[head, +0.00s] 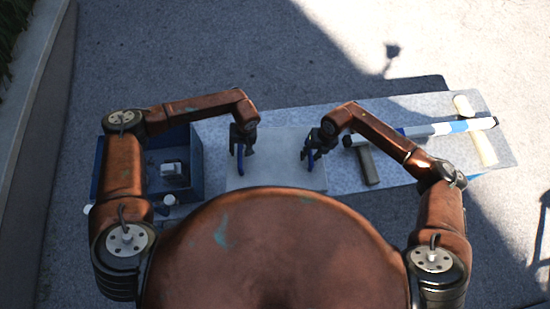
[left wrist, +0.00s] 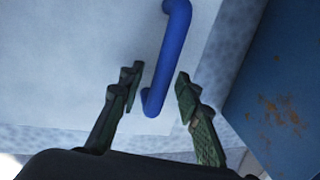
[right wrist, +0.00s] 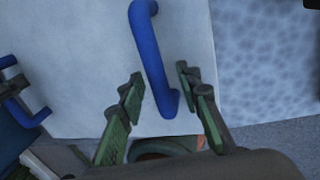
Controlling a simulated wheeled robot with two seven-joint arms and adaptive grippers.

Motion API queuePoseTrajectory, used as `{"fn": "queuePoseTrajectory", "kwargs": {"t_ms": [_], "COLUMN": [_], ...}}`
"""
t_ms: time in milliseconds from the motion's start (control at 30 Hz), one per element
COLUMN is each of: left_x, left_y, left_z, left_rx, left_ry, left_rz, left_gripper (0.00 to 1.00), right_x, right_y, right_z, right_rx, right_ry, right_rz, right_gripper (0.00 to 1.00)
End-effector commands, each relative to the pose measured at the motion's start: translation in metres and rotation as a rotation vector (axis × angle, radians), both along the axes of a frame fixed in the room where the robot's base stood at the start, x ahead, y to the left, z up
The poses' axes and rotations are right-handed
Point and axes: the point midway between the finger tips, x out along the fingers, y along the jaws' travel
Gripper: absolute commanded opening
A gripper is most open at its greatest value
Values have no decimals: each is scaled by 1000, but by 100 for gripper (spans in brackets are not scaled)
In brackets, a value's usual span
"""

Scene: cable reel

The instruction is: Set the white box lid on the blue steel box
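The white box lid (head: 278,165) lies flat on the table in front of me, with a blue handle near each side. The blue steel box (head: 197,160) stands open just left of the lid. My left gripper (head: 243,150) is over the lid's left handle; in the left wrist view its open fingers (left wrist: 158,100) stand on either side of the blue handle (left wrist: 170,55), apart from it. My right gripper (head: 316,152) is over the right handle; in the right wrist view its open fingers (right wrist: 160,92) flank that blue handle (right wrist: 150,50) without visibly gripping it.
A grey device (head: 173,171) sits inside the box. Right of the lid lie a hammer-like tool (head: 367,163), a blue and white bar (head: 440,129) and a pale piece (head: 483,147). A small white item (head: 169,199) is near the box's front corner.

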Motion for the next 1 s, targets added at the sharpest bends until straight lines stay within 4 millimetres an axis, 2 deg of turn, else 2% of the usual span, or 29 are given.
{"fn": "queuePoseTrajectory", "kwargs": {"t_ms": [33, 433, 1000], "left_x": [0, 0, 0], "left_y": [0, 0, 0], "left_z": [0, 0, 1], "left_rx": [0, 0, 0], "left_ry": [0, 0, 0], "left_rz": [0, 0, 0], "left_gripper": [26, 0, 0], "right_x": [0, 0, 0], "right_y": [0, 0, 0], "right_z": [0, 0, 0], "right_rx": [0, 0, 0], "right_ry": [0, 0, 0], "right_rz": [0, 0, 0], "right_gripper": [27, 0, 0]}}
